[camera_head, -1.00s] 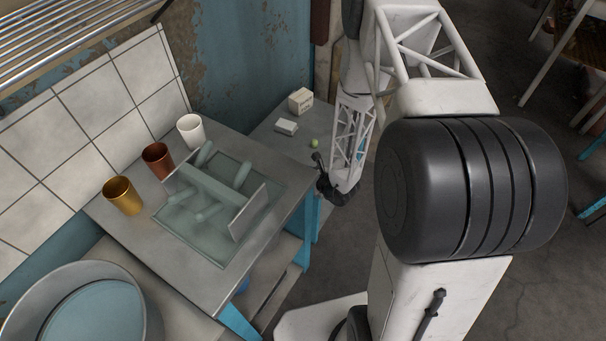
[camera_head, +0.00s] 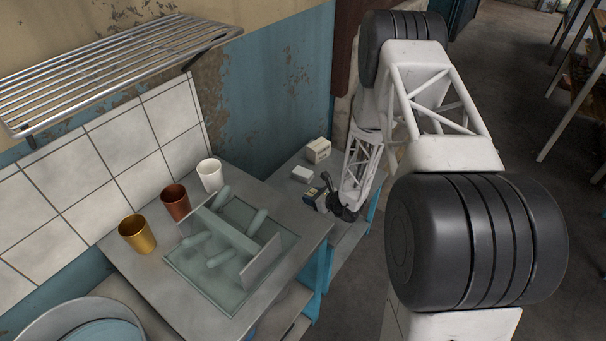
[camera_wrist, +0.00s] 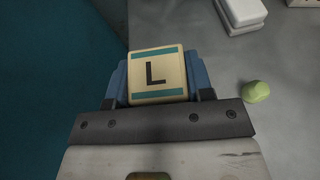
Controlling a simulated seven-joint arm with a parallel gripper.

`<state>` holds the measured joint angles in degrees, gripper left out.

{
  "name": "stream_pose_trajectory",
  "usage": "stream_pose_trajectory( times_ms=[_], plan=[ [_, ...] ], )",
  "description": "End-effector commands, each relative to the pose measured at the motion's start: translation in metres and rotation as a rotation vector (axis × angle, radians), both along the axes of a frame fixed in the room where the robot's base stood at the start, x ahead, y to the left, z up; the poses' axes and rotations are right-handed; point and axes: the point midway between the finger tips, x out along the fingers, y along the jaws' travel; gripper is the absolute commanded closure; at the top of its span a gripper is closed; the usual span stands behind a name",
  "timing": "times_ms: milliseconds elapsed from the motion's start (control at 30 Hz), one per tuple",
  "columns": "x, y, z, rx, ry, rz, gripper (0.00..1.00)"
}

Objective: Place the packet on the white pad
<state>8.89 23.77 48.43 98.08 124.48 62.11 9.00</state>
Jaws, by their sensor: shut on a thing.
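My gripper (camera_wrist: 157,82) is shut on the packet (camera_wrist: 155,68), a cream block with teal bands and a black letter L, held between its blue fingers. The white pad (camera_head: 302,174), a small flat slab, lies on that counter behind and left of my gripper. It also shows at the top of the wrist view (camera_wrist: 241,12), apart from the packet. Whether the packet touches the counter, I cannot tell.
A cream box (camera_head: 318,150) stands behind the pad. A green lump (camera_wrist: 256,92) lies right of my gripper. The nearer counter holds a glassy rack (camera_head: 225,235) and white (camera_head: 210,175), brown (camera_head: 175,203) and gold (camera_head: 137,235) cups.

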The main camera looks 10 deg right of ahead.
Motion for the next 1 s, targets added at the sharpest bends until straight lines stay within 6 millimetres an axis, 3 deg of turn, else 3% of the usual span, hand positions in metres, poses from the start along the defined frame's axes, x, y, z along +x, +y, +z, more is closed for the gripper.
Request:
stream_pose_trajectory(
  times_ms=[100, 233, 767, 1000],
  plan=[
    [0.028, 0.000, 0.008, -0.004, -0.001, 0.020, 0.78],
    [0.047, 0.000, 0.014, -0.007, -0.001, 0.033, 0.78],
    [0.056, 0.000, 0.016, -0.010, 0.000, 0.039, 0.78],
    [0.079, 0.001, 0.014, -0.008, 0.000, 0.038, 0.78]
  ],
)
